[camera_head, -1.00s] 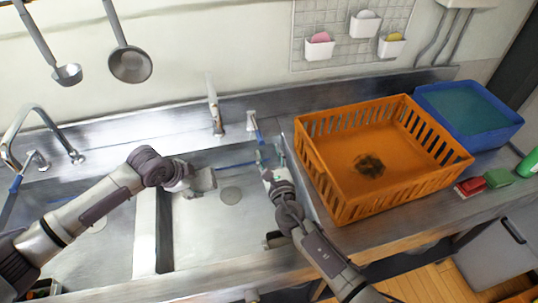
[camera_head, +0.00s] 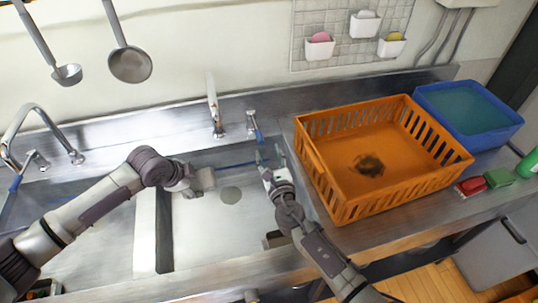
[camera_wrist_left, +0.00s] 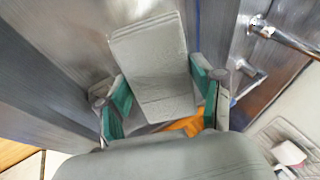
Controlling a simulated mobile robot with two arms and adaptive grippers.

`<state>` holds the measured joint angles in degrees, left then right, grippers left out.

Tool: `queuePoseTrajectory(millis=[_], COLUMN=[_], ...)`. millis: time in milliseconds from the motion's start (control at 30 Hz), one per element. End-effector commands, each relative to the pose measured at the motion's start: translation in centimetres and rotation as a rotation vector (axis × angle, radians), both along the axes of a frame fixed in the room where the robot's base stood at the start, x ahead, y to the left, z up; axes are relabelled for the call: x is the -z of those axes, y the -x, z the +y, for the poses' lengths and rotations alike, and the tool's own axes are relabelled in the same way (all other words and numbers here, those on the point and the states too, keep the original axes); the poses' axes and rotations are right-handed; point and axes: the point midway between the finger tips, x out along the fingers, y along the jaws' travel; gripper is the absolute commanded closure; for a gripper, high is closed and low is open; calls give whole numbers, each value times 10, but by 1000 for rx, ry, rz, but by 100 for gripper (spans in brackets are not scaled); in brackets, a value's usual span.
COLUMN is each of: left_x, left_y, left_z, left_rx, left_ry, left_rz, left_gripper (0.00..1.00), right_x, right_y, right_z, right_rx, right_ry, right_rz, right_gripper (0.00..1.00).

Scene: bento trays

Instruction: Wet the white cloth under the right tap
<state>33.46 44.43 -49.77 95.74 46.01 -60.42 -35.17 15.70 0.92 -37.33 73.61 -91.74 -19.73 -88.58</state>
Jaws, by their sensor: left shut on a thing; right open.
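My left gripper (camera_head: 192,184) is shut on the white cloth (camera_head: 207,179) and holds it over the right basin. In the left wrist view the folded cloth (camera_wrist_left: 150,55) sits between the green-padded fingers (camera_wrist_left: 162,103). The right tap (camera_head: 215,108) rises behind the basin, up and slightly right of the cloth; I see no water running. Its lever (camera_head: 253,124) with a blue handle stands right of the spout. My right gripper (camera_head: 271,160) is open and empty, just below the lever; whether it touches the lever cannot be told.
An orange crate (camera_head: 335,190) stands close to the right of my right gripper, with a blue tub (camera_head: 445,95) behind it. A divider (camera_head: 146,230) separates the basins. The left tap (camera_head: 42,110) is at the far left. A red sponge (camera_head: 470,186) and green sponge (camera_head: 498,178) lie on the counter.

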Motion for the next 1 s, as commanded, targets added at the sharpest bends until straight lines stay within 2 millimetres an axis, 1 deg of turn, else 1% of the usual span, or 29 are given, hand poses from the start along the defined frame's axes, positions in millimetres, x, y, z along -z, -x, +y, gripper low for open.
queuePoseTrajectory(millis=[167,400,800,1000], left_x=[-3,-19,-40,-41], left_y=[2,16,41,45], left_z=[1,8,19,21], left_rx=[0,1,0,0], left_ry=[0,-1,-1,0], left_rz=[0,0,1,-1], left_gripper=[65,65,65,65], right_x=[-5,-31,-68,-71], right_y=[0,0,0,0], right_z=[0,0,0,0], right_rx=[0,0,0,0], right_ry=[0,0,0,0], right_rz=[0,0,0,0], right_gripper=[52,52,52,52])
